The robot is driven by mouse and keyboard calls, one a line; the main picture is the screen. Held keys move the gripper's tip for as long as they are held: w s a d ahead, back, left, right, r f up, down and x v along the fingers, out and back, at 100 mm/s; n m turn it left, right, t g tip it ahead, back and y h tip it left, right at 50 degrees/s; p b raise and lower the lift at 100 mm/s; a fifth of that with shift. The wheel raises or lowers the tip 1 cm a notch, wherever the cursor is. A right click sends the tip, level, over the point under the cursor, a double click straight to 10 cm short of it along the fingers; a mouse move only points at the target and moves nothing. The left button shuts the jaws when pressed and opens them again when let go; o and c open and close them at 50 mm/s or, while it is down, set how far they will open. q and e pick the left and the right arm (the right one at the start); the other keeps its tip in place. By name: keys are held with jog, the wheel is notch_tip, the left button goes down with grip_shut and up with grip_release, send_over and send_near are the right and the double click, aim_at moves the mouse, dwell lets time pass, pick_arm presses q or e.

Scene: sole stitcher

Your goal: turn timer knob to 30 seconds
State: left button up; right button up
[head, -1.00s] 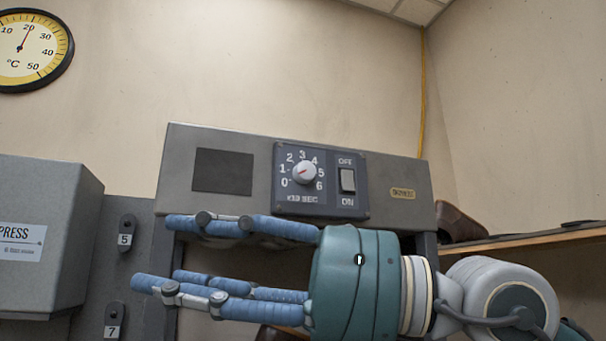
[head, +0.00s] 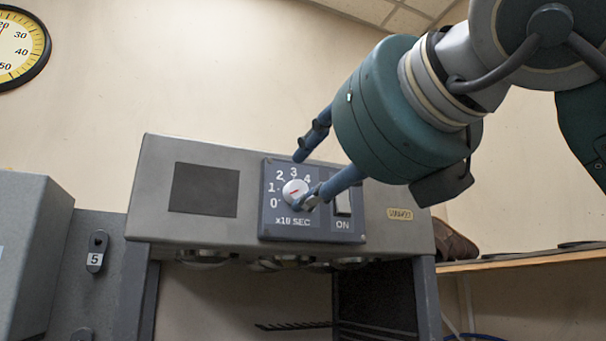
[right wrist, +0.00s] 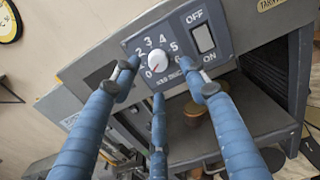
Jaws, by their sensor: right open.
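The white timer knob (head: 294,191) sits on a dark panel (head: 268,225) marked in tens of seconds. Its red mark appears to point toward 0 in the right wrist view, where the knob (right wrist: 157,61) also shows. My right gripper (head: 302,181) is open in front of the panel. In the head view one finger is above the knob and another crosses its lower right, hiding the 5 and 6. In the right wrist view its fingers (right wrist: 158,72) spread around the knob's left, right and lower sides. I cannot tell whether any finger touches it. My left gripper is not in view.
The ON/OFF switch (head: 343,203) is just right of the knob, close to the lower finger. The grey machine housing (head: 385,185) carries the panel, with an open bay below. A shelf (head: 520,259) stands at the right.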

aim_at(299, 192)
jog(key=p+x, duration=0.1)
jog(key=x, duration=0.3)
jog(key=shift+a+r+p, duration=0.1)
jog(key=shift+r+p, duration=0.05)
jog(key=shift+p, duration=0.15)
jog(key=shift+w+a, duration=0.15)
jog(key=shift+w, duration=0.25)
jog(key=shift+f, duration=0.25)
grip_shut()
